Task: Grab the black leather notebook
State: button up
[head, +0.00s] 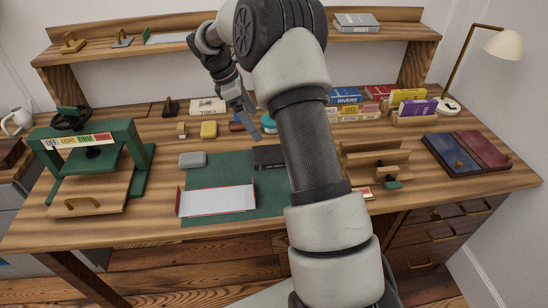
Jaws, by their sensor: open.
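A flat black item that looks like the black leather notebook (267,156) lies on the green desk mat (205,175), near its back edge. My arm hides its right part. My gripper (254,127) hangs above the desk, pointing down and to the right in the picture. Its fingers show edge-on and appear empty, with the jaws open. It is apart from the black item, which shows below it in the picture. I cannot tell the exact height of the gripper over the desk.
A white tray with red edges (216,201) lies on the mat, and a grey case (193,159) lies beside it. A green press (90,150) stands at left. Small items line the back.

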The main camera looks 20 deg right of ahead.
jog(key=b, duration=0.2)
send_over(267, 155)
notch_tip(267, 155, down, 10)
jog(key=shift+a+r, duration=0.1)
jog(key=shift+r, duration=0.05)
jog(key=shift+d+b+x, duration=0.15)
jog(key=shift+b+x, duration=0.2)
jog(key=shift+x, duration=1)
jog(key=shift+d+b+x, duration=0.15)
jog(key=shift+b+x, duration=0.15)
jog(key=shift+x, duration=1)
jog(key=shift+w+r, duration=0.1)
jog(key=shift+r, duration=0.05)
jog(key=c, duration=1.2)
jog(key=shift+c, duration=0.4)
jog(key=shift+r, duration=0.15)
